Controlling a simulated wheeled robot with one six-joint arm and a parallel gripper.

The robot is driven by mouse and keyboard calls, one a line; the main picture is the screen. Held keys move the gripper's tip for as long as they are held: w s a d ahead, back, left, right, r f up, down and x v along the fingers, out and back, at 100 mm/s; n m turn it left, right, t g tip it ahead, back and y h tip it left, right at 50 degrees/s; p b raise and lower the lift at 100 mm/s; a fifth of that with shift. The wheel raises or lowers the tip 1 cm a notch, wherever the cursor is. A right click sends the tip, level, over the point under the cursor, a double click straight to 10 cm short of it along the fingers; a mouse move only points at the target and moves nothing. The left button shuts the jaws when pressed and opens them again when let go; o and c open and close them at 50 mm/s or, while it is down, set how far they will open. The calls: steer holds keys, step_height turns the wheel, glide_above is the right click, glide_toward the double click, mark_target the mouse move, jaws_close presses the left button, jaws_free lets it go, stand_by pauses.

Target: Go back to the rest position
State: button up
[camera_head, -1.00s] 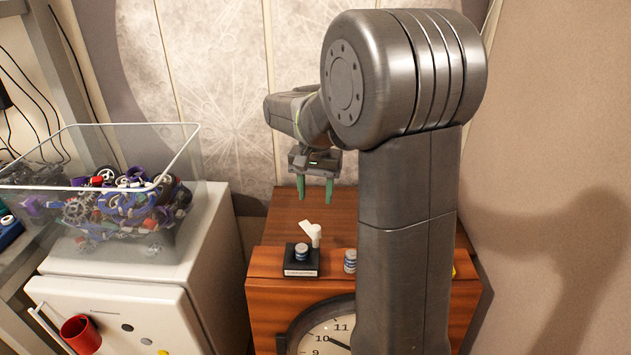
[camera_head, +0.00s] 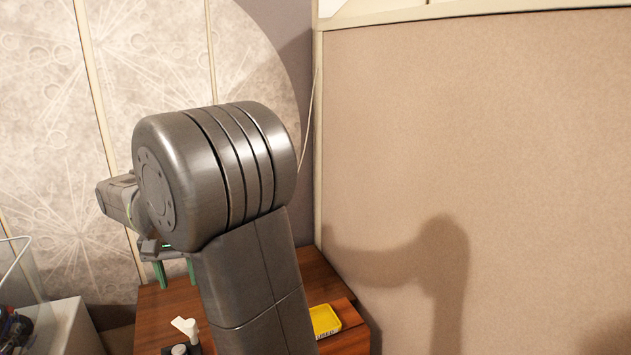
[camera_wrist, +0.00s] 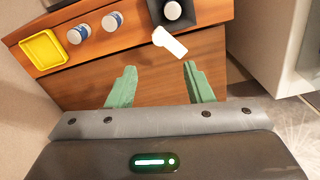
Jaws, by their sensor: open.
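My gripper (camera_head: 175,272) hangs above the back of the wooden cabinet top (camera_head: 155,312), with its green fingers pointing down. In the wrist view my gripper (camera_wrist: 155,88) is open, with nothing between its two green fingers. A white object (camera_wrist: 170,43) lies on the cabinet beyond the fingertips, apart from them; it also shows in the head view (camera_head: 186,326). My arm hides part of the cabinet top in the head view.
On the cabinet are a yellow tray (camera_wrist: 43,51), two small white-and-blue containers (camera_wrist: 79,34) (camera_wrist: 112,21) and a black stand (camera_wrist: 178,12). A beige partition wall (camera_head: 480,130) stands at the right. A white cabinet (camera_head: 75,328) is at lower left.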

mark_target(190, 322)
step_height(190, 322, down, 13)
steer(key=shift+f+p, duration=0.1)
steer(key=shift+p, duration=0.2)
steer(key=shift+r, duration=0.2)
